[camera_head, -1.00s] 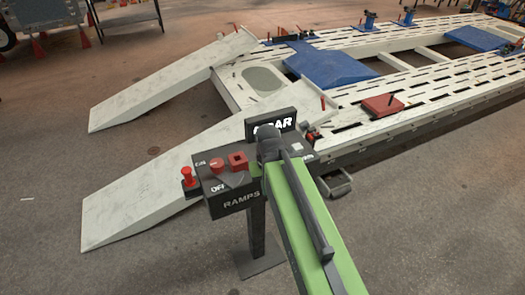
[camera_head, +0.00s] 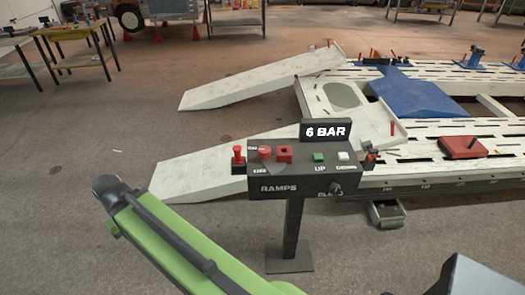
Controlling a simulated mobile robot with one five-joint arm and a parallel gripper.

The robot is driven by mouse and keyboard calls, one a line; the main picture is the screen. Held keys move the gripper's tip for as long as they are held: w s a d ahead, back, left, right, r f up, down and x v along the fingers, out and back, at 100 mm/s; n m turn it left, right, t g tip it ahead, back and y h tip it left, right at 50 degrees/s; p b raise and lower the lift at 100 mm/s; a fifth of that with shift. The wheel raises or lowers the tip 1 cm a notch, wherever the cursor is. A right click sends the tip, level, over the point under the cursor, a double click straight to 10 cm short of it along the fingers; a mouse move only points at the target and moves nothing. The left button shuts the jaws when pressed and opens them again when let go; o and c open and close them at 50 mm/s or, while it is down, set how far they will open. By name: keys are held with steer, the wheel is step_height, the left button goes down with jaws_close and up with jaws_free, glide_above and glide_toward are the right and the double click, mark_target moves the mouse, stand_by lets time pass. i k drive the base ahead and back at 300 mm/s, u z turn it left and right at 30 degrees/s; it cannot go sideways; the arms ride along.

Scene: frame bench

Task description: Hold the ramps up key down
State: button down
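A dark control box (camera_head: 300,184) marked RAMPS stands on a post in the middle. On its top are a green square key (camera_head: 318,157) labelled UP and a white key (camera_head: 343,156) to its right. Left of these are a red square button (camera_head: 284,155), a red rotary switch (camera_head: 264,152) with ON and OFF marks, and a red mushroom button (camera_head: 238,157). A sign (camera_head: 326,131) reads 6 BAR. Two pale ramps, far (camera_head: 262,80) and near (camera_head: 205,172), slope to the floor. My green arm link is at lower left, away from the box; my gripper does not show.
The white slotted frame bench (camera_head: 440,136) fills the right, with a red block (camera_head: 463,147) and a blue plate (camera_head: 415,95) on it. A small step-like pedal (camera_head: 386,213) sits low right of the post. Floor at left is clear.

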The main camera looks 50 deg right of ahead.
mark_target(317, 158)
steer(key=z, duration=0.95)
steer(key=k, duration=0.1)
steer(key=u, duration=2.4)
steer(key=k, duration=0.3)
steer(key=z, duration=2.25)
steer(key=i, duration=0.6)
steer(key=u, duration=0.3)
